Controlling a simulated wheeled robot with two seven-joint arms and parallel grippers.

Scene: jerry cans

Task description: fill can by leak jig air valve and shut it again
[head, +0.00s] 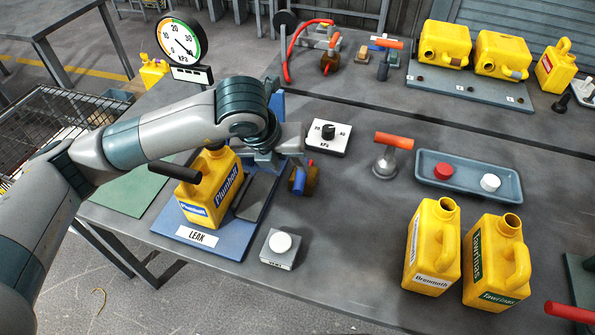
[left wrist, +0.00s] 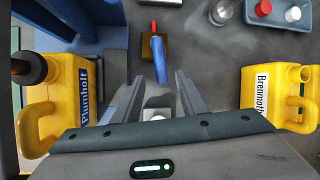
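The yellow Plumholt can (head: 213,185) stands in the blue leak jig (head: 215,248), with a dark plug at its mouth; it also shows in the left wrist view (left wrist: 72,90). The air valve (head: 301,181) has a brass body, a blue lever and a bit of red; it also shows in the left wrist view (left wrist: 158,55). My left gripper (head: 284,150) is above and beside the valve. In the left wrist view its fingers (left wrist: 160,76) are apart, with the blue lever just beyond the tips and nothing held. My right gripper is not in view.
A round kPa gauge (head: 181,42) stands behind the jig. A kPa knob box (head: 328,137) and a white button block (head: 280,248) are nearby. The Brenmoth can (head: 432,247) and the Tavrinas can (head: 496,262) stand right, below a tray (head: 468,190) with red and white caps.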

